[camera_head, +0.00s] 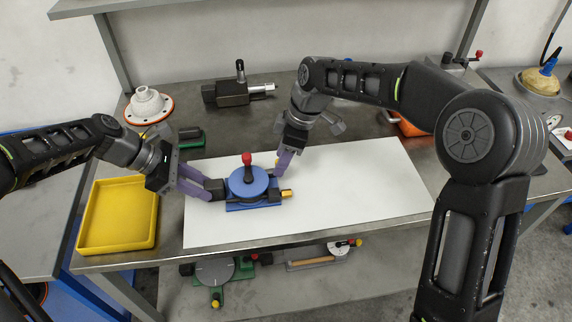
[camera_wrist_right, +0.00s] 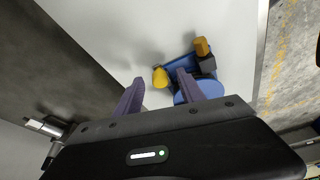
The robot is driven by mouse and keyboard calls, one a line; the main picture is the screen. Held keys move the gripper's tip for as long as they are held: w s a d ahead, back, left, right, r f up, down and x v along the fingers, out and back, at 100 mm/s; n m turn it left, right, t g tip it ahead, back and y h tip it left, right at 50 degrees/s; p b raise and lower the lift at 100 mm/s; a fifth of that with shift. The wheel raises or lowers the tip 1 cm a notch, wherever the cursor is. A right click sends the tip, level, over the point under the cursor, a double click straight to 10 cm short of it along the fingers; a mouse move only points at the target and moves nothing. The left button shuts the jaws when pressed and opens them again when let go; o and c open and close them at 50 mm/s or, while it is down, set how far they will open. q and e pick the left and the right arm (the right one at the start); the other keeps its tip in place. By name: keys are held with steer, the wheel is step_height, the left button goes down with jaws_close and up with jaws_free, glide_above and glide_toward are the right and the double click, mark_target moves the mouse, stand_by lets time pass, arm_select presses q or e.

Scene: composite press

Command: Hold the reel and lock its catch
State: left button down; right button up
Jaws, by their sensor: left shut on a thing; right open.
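The reel (camera_head: 247,182) is a blue disc with a red-topped black knob, on a blue base lying on the white sheet. A brass-yellow piece (camera_head: 287,194) sticks out at its right. My left gripper (camera_head: 213,189) is shut on the dark block at the reel's left side. My right gripper (camera_head: 283,163) is open just behind the reel's right side, fingers pointing down. In the right wrist view, the reel (camera_wrist_right: 208,88) is partly hidden by a finger. A yellow knob (camera_wrist_right: 160,77) shows just beyond the gap between the fingers; I cannot tell which part is the catch.
A yellow tray (camera_head: 118,213) stands at the left on the metal table. A white flanged part (camera_head: 149,105) and a grey device (camera_head: 235,92) stand behind. The white sheet (camera_head: 370,190) is clear to the right of the reel.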

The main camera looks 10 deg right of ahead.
steer(key=v, duration=1.1)
steer(key=shift+r, duration=0.4)
steer(key=shift+d, duration=0.15)
arm_select(q)
steer(key=c, duration=1)
jaws_free()
steer(key=shift+a, duration=0.1)
steer(key=v, duration=1.2)
